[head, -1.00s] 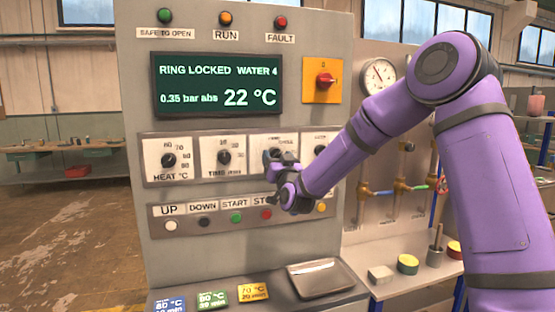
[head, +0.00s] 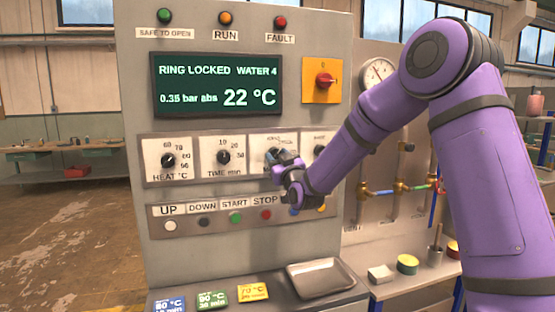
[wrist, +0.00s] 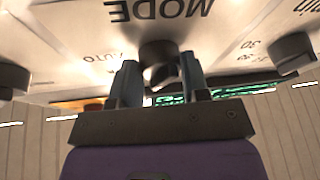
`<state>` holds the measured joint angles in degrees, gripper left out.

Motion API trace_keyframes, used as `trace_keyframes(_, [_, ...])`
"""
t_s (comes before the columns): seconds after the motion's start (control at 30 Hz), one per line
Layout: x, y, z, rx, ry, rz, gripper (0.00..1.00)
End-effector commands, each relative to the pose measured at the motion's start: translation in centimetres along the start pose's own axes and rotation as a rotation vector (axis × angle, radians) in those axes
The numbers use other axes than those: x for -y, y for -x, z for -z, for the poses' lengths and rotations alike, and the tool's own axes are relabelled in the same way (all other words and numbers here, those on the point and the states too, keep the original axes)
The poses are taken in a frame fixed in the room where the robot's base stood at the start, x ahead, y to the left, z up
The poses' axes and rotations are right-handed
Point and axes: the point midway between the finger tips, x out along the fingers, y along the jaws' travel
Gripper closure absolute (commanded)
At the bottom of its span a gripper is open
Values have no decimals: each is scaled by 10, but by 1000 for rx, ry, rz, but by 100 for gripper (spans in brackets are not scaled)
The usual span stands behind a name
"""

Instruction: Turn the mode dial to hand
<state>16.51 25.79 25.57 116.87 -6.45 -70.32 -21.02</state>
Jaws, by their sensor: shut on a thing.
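The mode dial (wrist: 158,52) is a dark round knob on a white plate with the upside-down word MODE in the wrist view. My gripper (wrist: 160,80) has its two fingers on either side of the dial, shut on it. AUTO is legible on the plate beside the dial; the other mode label is hidden or too blurred to read. In the head view my gripper (head: 280,165) is at the third dial of the row and covers most of it. The dial's pointer direction cannot be told.
The time dial (head: 223,157) and heat dial (head: 168,160) are left of my gripper, and another dial (head: 319,151) is close on its right. A row of buttons, including the red stop button (head: 266,215), lies just below. A metal tray (head: 320,278) sits on the ledge.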

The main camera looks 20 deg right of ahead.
Motion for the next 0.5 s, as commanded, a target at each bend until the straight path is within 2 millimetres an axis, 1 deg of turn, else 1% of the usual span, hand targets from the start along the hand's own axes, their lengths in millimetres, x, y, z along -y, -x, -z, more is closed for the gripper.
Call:
trace_keyframes(0.2, [0, 0, 1, 13, 170, 71, 81])
trace_keyframes(0.5, [-2, 0, 1, 28, 342, 140, 81])
